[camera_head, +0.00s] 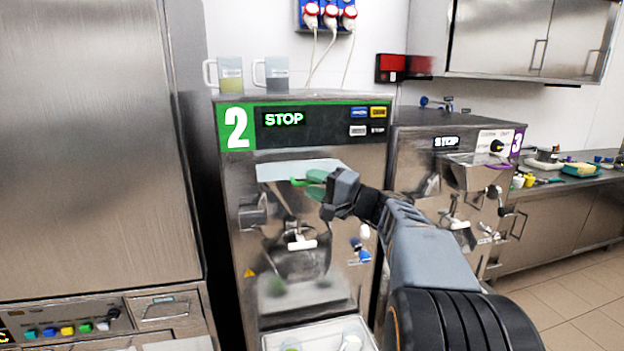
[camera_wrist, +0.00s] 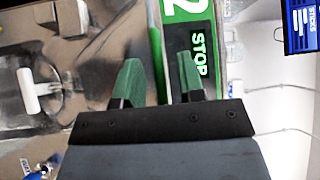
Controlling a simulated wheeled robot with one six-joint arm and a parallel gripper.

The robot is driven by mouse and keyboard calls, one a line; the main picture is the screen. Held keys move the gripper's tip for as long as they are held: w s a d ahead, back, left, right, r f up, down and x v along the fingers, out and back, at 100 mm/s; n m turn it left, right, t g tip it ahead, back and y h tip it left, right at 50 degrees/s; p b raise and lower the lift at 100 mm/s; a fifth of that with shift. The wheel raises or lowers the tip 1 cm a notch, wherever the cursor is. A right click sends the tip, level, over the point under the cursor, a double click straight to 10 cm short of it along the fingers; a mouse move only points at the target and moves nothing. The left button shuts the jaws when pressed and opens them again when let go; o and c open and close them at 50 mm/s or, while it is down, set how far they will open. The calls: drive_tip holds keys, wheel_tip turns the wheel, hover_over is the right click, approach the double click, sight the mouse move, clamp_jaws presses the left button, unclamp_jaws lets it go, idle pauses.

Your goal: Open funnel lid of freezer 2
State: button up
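Freezer 2 (camera_head: 236,178) is a steel machine with a green and black panel marked 2 and STOP. Its funnel lid (camera_head: 285,170) appears as a pale flat plate below the panel, above the steel front door; it looks closed. My gripper (camera_head: 312,182), with green fingers, is at the lid's front, near its right half. In the wrist view my gripper (camera_wrist: 158,80) has its fingers apart.
Two jugs (camera_head: 230,80) (camera_head: 276,78) stand on top of freezer 2. Freezer 3 (camera_head: 420,150) is close on the right, and a tall steel cabinet (camera_head: 90,140) is on the left. A white tray (camera_head: 322,335) is below the outlet. Open floor lies at the lower right.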

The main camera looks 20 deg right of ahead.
drive_tip(key=shift+w+a+r, duration=0.1)
drive_tip(key=shift+w+a, duration=0.2)
drive_tip(key=shift+w, duration=0.1)
drive_tip(key=shift+c, duration=0.3)
clamp_jaws()
